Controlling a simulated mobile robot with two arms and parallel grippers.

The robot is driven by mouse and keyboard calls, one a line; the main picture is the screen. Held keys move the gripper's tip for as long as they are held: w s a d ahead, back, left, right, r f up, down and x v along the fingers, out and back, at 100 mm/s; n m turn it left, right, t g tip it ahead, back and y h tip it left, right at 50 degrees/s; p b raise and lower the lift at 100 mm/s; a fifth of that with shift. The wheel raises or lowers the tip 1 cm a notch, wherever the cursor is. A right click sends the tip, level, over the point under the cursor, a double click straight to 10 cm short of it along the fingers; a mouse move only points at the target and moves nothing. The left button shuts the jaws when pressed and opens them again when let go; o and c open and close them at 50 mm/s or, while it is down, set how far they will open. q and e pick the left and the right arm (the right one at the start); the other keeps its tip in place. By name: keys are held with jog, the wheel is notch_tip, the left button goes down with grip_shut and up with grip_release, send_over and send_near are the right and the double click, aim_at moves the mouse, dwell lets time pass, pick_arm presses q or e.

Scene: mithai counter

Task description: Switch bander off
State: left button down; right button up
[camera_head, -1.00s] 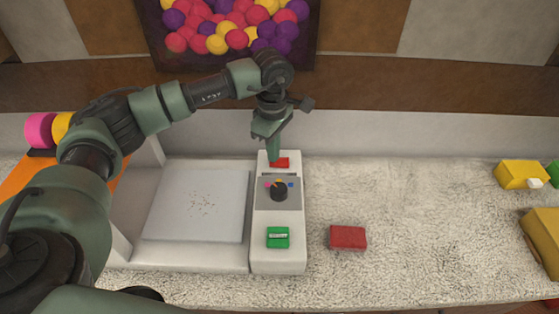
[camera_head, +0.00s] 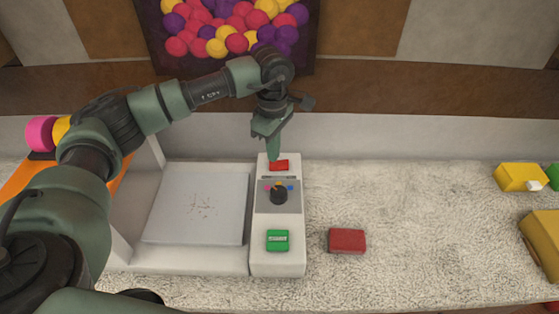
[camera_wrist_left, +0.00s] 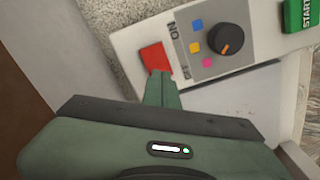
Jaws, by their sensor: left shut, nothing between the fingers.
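The bander (camera_head: 264,262) is a white machine with a flat grey plate (camera_head: 198,207) at left and a control strip at right. The strip has a red switch (camera_head: 279,166) at the far end, a black knob (camera_head: 278,195) among coloured marks, and a green button (camera_head: 277,240) at the near end. In the left wrist view the red switch (camera_wrist_left: 156,57) sits beside ON/OFF lettering, and the green button (camera_wrist_left: 301,15) reads START. My left gripper (camera_head: 274,157) is shut and empty, pointing down, its tips at the red switch's edge. I cannot tell whether they touch. My right gripper is not in view.
A red block (camera_head: 347,241) lies on the speckled counter (camera_head: 415,225) right of the bander. Yellow blocks (camera_head: 520,177) stand at the far right. A wall panel of coloured balls (camera_head: 235,30) is behind. The counter between is clear.

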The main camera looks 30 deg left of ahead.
aim_at(273, 164)
pick_arm(q)
jog(key=shift+r+p, duration=1)
jog(key=shift+r, duration=1.45)
